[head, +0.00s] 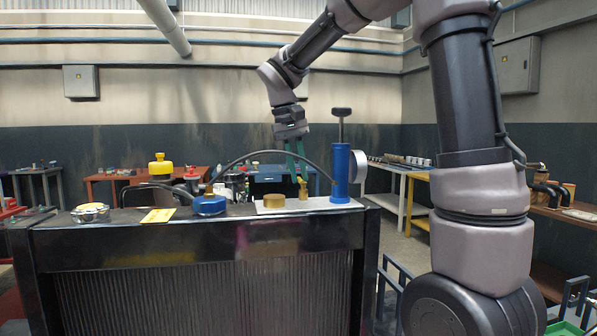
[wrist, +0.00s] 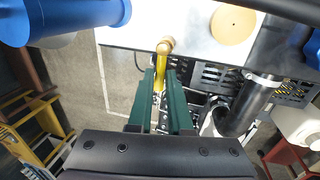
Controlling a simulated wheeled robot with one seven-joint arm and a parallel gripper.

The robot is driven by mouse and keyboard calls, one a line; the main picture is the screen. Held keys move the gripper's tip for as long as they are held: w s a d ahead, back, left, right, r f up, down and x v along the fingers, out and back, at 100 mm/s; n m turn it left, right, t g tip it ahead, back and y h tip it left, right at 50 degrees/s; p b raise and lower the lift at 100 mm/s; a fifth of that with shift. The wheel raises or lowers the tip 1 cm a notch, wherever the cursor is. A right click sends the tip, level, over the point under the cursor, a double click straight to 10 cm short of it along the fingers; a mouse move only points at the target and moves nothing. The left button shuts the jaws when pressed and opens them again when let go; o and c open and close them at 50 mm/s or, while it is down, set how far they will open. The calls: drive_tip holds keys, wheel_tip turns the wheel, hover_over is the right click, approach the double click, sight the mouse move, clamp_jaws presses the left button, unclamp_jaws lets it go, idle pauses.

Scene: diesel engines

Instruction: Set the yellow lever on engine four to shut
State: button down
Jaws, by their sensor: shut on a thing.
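The yellow lever (wrist: 162,75) shows in the wrist view as a slim yellow shaft with a round, tan-brass end. My gripper's green fingers (wrist: 161,82) are shut on it, one on each side of the shaft. In the head view my gripper (head: 299,178) reaches down to a small brass-coloured piece (head: 303,191) at the right part of the engine top, just left of the blue cylinder. The lever's base is hidden between the fingers, and its set position cannot be told. The engine (head: 200,235) fills the lower left of the head view; no number is readable on it.
A blue cylinder with a black T-handle (head: 340,172) stands close to the right of my gripper. A brass cap (head: 273,201), a blue cap (head: 209,205) and a black hose lie to the left. A yellow card (head: 158,215) lies farther left. Benches stand behind.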

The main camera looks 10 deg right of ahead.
drive_tip(key=c, duration=0.8)
unclamp_jaws()
drive_tip(key=shift+c, duration=0.2)
drive_tip(key=shift+r, duration=0.1)
wheel_tip(320, 180, up, 10)
drive_tip(key=a, duration=0.2)
drive_tip(key=shift+r, duration=0.2)
drive_tip(key=shift+a, duration=0.1)
